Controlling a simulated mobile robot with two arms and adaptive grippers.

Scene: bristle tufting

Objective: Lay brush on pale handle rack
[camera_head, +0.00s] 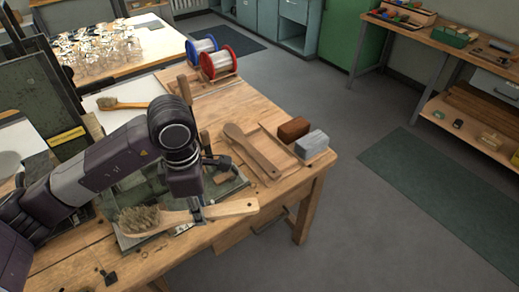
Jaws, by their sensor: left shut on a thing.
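My left gripper (198,214) is shut on a brush and holds it across the front of the wooden workbench. The brush has grey-brown bristles (138,219) at the left and a pale wooden handle (238,207) pointing right, close to the bench's front edge. The pale handle rack (279,151) appears to be the flat wooden frame on the bench, behind and right of the gripper. A bare wooden handle blank (254,151) lies on it. My right gripper is not in view.
A brown block (293,129) and a grey block (312,144) sit right of the rack. Blue (201,50) and red (219,64) wire spools stand at the back. Another brush (121,104) lies on a white surface. The bench top behind the rack is mostly clear.

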